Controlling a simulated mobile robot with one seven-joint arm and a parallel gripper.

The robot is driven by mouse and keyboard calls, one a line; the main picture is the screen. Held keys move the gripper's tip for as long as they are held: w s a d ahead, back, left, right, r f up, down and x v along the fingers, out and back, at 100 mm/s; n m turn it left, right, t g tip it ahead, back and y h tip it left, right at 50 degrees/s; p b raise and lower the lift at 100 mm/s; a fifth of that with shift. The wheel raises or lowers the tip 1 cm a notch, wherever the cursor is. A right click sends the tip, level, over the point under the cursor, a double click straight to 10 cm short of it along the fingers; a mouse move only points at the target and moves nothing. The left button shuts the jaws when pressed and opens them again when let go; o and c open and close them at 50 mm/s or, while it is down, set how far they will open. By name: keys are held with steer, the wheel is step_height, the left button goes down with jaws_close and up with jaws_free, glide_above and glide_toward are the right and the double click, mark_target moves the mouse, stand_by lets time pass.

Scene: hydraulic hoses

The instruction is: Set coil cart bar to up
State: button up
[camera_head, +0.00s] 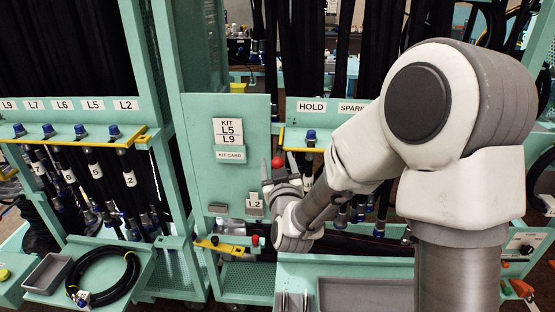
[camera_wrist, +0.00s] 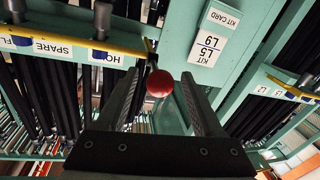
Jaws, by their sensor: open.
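A red ball knob (camera_head: 277,163) shows in front of the right edge of the green kit panel (camera_head: 200,170). In the wrist view the red knob (camera_wrist: 159,83) appears between the two fingers of my gripper (camera_wrist: 160,76). I see no clear gap or contact between fingers and knob. My gripper (camera_head: 280,172) is open in the head view, with its fingers pointing up around the knob. Whatever bar carries the knob is mostly hidden by my gripper and arm. No label marks the coil cart bar, so I cannot tell for sure that this knob belongs to it.
Labelled hose racks (camera_head: 75,105) stand left, with a rack marked HOLD (camera_head: 311,107) to the right. A black coiled hose (camera_head: 103,277) lies on a tray at lower left. Hoses hang close behind my arm.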

jaws_close()
stand_by(0.4)
steer(key=shift+r, duration=0.1)
stand_by(1.0)
